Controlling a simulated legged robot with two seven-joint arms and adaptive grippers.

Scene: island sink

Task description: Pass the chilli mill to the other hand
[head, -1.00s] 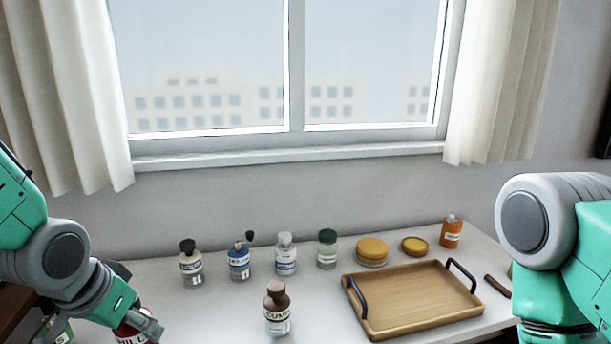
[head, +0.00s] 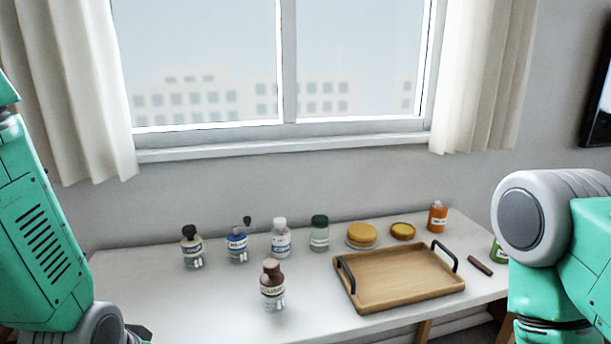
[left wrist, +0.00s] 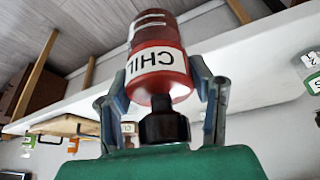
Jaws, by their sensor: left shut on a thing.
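The chilli mill (left wrist: 157,62) is red with a white label reading "CHIL" and a black end. It shows in the left wrist view, between the two fingers of my left gripper (left wrist: 160,85), which is shut on it. In the head view my left arm comes down the left edge; the mill cannot be made out there. My right arm stands at the right edge of the head view, with its gripper out of sight.
A wooden tray (head: 405,278) with dark handles lies on the white counter (head: 200,310). A brown-capped bottle (head: 272,284) stands left of it. Behind are several bottles, two yellow-topped round containers and an orange bottle (head: 437,217). The front left counter is clear.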

